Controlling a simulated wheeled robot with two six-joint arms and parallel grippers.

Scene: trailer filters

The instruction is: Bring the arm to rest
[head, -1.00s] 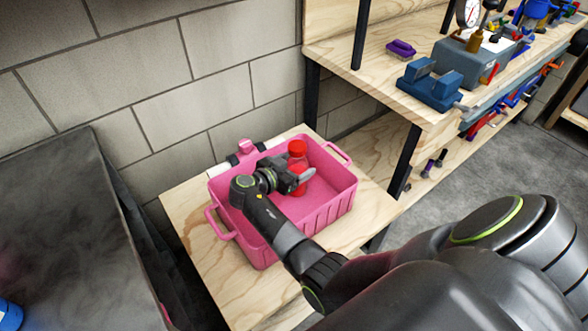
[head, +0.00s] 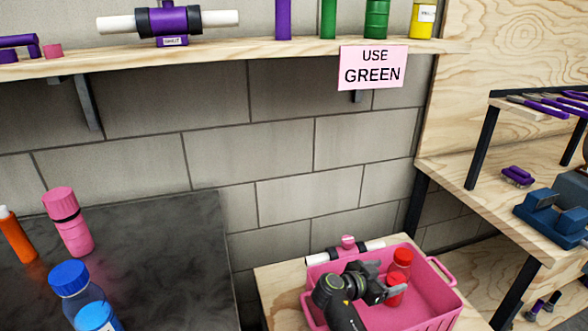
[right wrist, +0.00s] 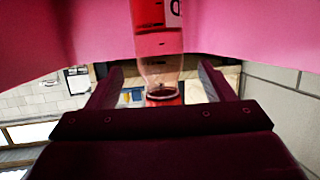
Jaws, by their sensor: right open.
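My right gripper (head: 398,294) is over the pink crate (head: 440,312), close beside a red-capped bottle (head: 401,262) that stands in it. In the right wrist view the open jaws (right wrist: 160,92) show one finger on each side of the bottle (right wrist: 158,42), with visible gaps between fingers and bottle. The bottle holds red liquid and has a clear neck. The crate's pink walls fill the top of that view. My left gripper is not in view.
The crate stands on a wooden table (head: 272,290) against the block wall. A white tube with a pink clamp (head: 347,243) lies behind it. A dark bench (head: 150,240) with bottles is at left. A shelf (head: 270,58) with a "USE GREEN" sign (head: 373,67) is above; a workbench is at right.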

